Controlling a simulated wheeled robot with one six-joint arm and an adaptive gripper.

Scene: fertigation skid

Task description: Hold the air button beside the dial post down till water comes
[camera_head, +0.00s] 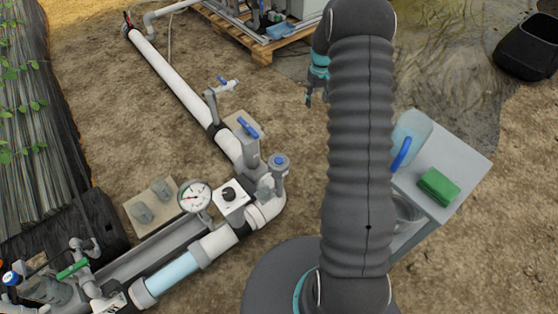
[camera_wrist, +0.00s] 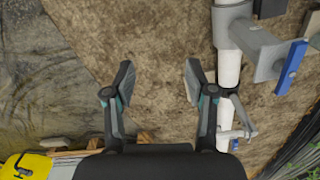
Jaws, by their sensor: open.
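A round white pressure dial (camera_head: 195,196) stands on a short post on the pipework in the head view. Beside it is a white plate with a black round knob (camera_head: 229,194). To the right of that, a grey upright fitting with a round blue cap (camera_head: 279,161) rises near the pipe elbow; I cannot tell for certain which part is the air button. No water is seen coming out. My gripper (camera_wrist: 158,82) is open and empty over bare soil in the wrist view. In the head view it shows small behind my arm, beyond the fittings.
A blue lever valve (camera_head: 248,129) stands just behind the fittings, and shows in the wrist view (camera_wrist: 291,68). A small blue tap (camera_head: 227,83) rises from the white pipe (camera_head: 170,78). A grey table (camera_head: 462,168) with a green sponge (camera_head: 438,187) and a jug stands right.

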